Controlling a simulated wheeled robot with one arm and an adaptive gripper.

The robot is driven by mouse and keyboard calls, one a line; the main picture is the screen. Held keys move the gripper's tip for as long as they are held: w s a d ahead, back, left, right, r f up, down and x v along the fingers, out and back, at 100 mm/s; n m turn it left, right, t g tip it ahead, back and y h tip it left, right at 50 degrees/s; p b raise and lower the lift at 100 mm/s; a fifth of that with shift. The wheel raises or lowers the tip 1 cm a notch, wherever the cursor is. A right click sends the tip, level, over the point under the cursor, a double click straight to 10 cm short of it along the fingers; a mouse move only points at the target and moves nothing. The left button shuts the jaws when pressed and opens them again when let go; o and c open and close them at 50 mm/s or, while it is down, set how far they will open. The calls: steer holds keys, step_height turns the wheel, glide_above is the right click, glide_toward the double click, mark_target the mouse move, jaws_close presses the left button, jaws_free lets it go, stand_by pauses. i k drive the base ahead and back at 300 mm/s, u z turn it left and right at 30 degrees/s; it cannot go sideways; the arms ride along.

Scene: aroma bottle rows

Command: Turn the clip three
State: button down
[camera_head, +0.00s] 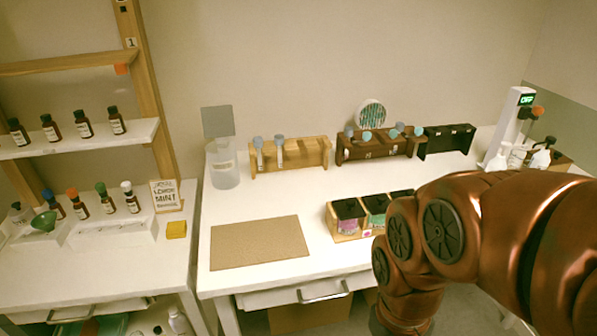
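I cannot make out which thing is the clip named in the task. A light wooden rack (308,158) stands at the back of the white table and holds two blue-topped pieces (279,150) at its left. A dark brown rack (352,153) beside it carries several pale teal round-topped pieces (366,135). A black rack (448,142) to its right looks empty. My copper-coloured arm fills the lower right and partly hides a wooden box (344,236) of dark-lidded jars (347,209). My gripper is out of view.
A brown mat (259,243) lies bare at the table's front left. A clear container (224,172) stands behind it. At the left are shelves with dark bottles (83,124), a yellow block (176,229) and a MINT sign (166,196). A white stand (511,127) reads OFF at the right.

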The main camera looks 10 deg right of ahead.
mark_target(419, 131)
steer(key=z, duration=0.3)
steer(key=k, duration=0.35)
steer(key=u, duration=0.7)
steer(key=i, duration=1.2)
steer(key=u, duration=0.2)
steer(key=k, duration=0.5)
steer(key=z, duration=0.75)
steer(key=i, duration=0.2)
steer(key=z, duration=0.8)
